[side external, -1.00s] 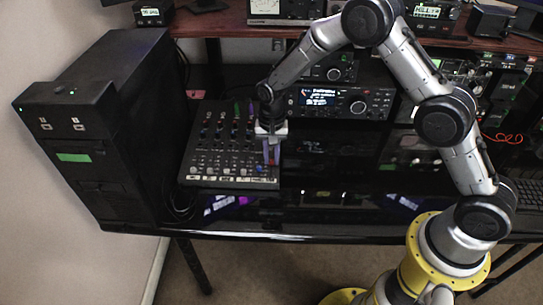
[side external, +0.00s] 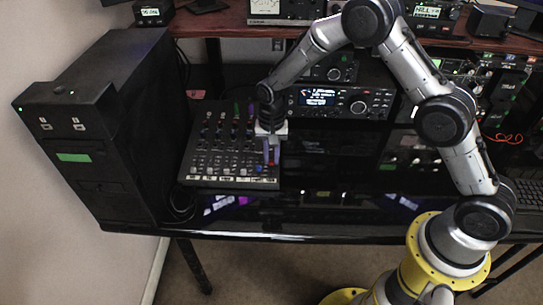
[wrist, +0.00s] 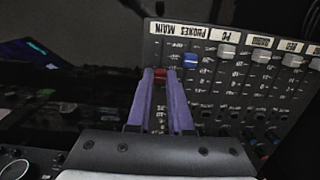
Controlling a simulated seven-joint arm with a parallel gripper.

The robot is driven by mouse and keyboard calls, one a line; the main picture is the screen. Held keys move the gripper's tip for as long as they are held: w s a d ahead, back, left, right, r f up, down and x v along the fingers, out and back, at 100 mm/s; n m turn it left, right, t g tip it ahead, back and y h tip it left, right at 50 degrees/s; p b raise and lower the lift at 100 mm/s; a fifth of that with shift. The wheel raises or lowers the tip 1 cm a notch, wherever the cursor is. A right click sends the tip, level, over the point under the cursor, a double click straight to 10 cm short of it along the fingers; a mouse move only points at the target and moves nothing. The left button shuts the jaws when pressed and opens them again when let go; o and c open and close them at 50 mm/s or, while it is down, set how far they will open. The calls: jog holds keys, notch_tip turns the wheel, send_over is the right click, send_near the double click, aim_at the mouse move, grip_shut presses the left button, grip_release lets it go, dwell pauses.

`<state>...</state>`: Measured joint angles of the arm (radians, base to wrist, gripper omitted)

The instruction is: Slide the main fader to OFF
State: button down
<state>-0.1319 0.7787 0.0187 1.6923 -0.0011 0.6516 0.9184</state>
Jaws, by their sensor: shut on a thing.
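The mixer panel (side external: 190,172) lies on the desk left of centre. In the wrist view its labels appear upside down, with MAIN and PHONES at the left end of the label strip (wrist: 180,31). The main fader's red cap (wrist: 160,76) is between my fingertips and set farther from the label strip than the blue phones fader cap (wrist: 191,61). My gripper (wrist: 160,73) has purple fingers shut on the red cap. In the side view my gripper (side external: 271,161) points down at the panel's front right corner. The fingers hide part of the main slot.
Several grey fader caps (wrist: 228,52) sit in a row beyond the blue one. A black computer tower (side external: 100,140) stands left of the mixer. A radio (side external: 345,102) is behind and to the right. Dark desk surface (side external: 300,228) lies in front.

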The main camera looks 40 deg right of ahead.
aim_at(271, 177)
jog(key=shift+s, duration=0.1)
jog(key=shift+s+a+f, duration=0.2)
jog(key=shift+s+a, duration=1.25)
jog(key=shift+a, duration=0.1)
jog(key=c, duration=0.8)
grip_release()
jog(key=shift+r, duration=0.1)
notch_tip(271, 177, up, 14)
jog(key=shift+f, duration=0.2)
jog(key=shift+d, duration=0.1)
